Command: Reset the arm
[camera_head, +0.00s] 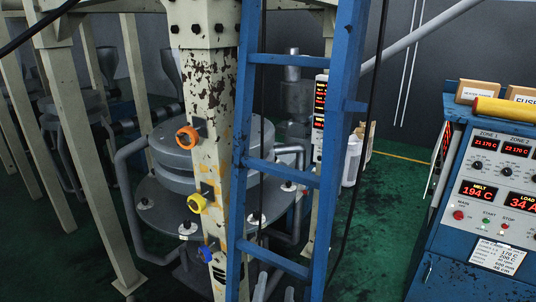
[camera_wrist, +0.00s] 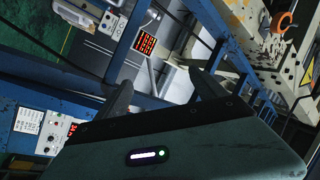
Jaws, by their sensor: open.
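My gripper (camera_wrist: 162,82) shows in the wrist view, with its dark body across the bottom and two dark fingers reaching upward. The fingers stand well apart with nothing held between them. Beyond them are a blue metal frame (camera_wrist: 75,80) and a display with red digits (camera_wrist: 145,44). The gripper cannot be made out in the head view.
In the head view, a blue ladder (camera_head: 345,110) stands beside a worn cream post (camera_head: 213,120) with orange (camera_head: 187,137), yellow (camera_head: 197,203) and blue (camera_head: 205,254) knobs. A control cabinet (camera_head: 470,225) stands at right. Green floor (camera_head: 385,215) is open between them.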

